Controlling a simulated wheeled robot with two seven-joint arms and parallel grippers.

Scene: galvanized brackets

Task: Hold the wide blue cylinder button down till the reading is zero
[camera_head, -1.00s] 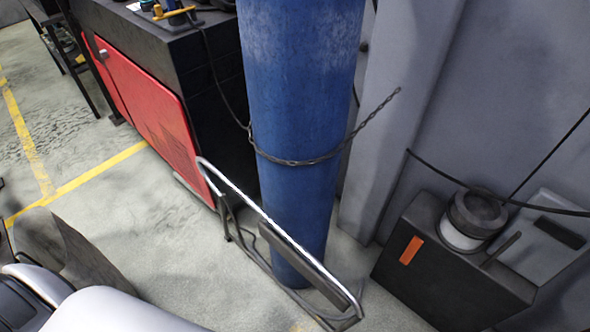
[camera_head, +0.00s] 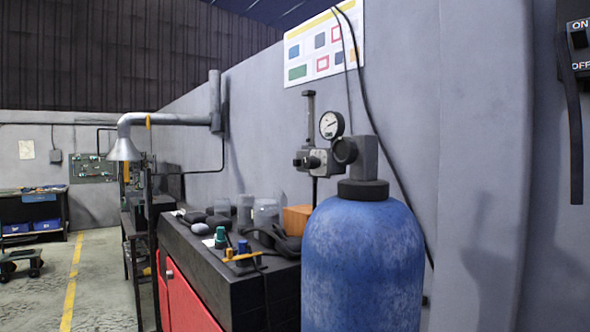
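A wide blue gas cylinder (camera_head: 362,265) stands upright at the lower centre right, its black neck and valve on top. A round white-faced gauge (camera_head: 331,124) sits by the valve; its reading is too small to make out. On the black bench top left of the cylinder are a small green-topped piece (camera_head: 220,238) and a small blue upright piece (camera_head: 243,250), close to a yellow bar (camera_head: 243,257). I cannot tell which of these is a button. Neither of my grippers is in view.
The black bench (camera_head: 240,287) has red doors (camera_head: 187,300). Dark tools, clear jars and a wooden block (camera_head: 297,219) crowd its top. A grey wall with a poster (camera_head: 324,45) stands behind. An ON/OFF switch box (camera_head: 577,42) is at upper right. Open floor lies at left.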

